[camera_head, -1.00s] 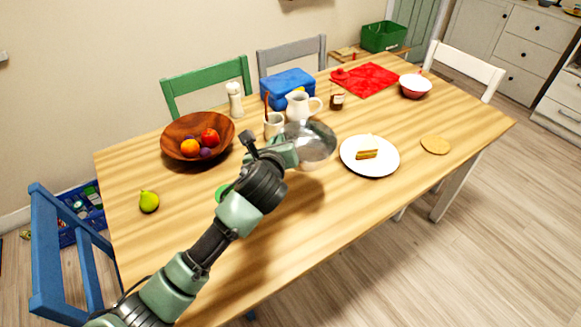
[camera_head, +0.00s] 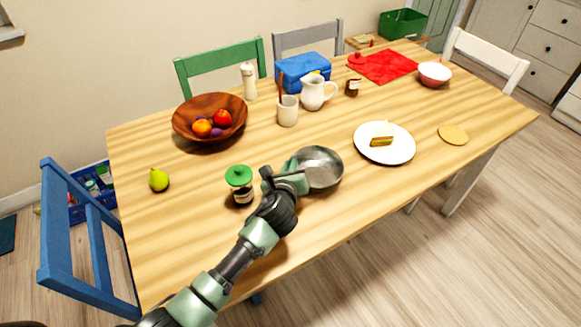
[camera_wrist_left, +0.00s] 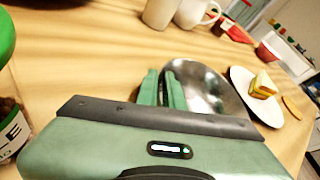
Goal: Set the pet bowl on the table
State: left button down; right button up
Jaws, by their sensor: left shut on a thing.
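The pet bowl (camera_head: 322,168) is a shiny metal bowl at the front middle of the wooden table (camera_head: 300,222). My left gripper (camera_head: 302,182) is shut on the bowl's left rim. In the left wrist view the two green fingers (camera_wrist_left: 162,88) pinch the near edge of the bowl (camera_wrist_left: 205,88). The bowl is low over the tabletop, opening upward; I cannot tell whether its base touches the wood. My right gripper is not in view.
A jar with a green lid (camera_head: 240,184) stands just left of the gripper. A plate with cake (camera_head: 398,155) lies to the bowl's right. A cup (camera_head: 287,112), a white pitcher (camera_head: 312,94) and a wooden fruit bowl (camera_head: 190,108) stand behind. The front right tabletop is clear.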

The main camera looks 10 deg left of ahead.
pick_arm(q)
jog(key=c, duration=2)
grip_release()
jog(key=shift+f, duration=0.1)
jog(key=o, duration=0.5)
jog(key=shift+s+r, duration=0.25)
jog(key=p+v, duration=0.1)
jog(key=v, duration=1)
jog(key=shift+s+a+r, duration=0.1)
jog(key=shift+s+r, duration=0.05)
jog(key=shift+s, duration=0.05)
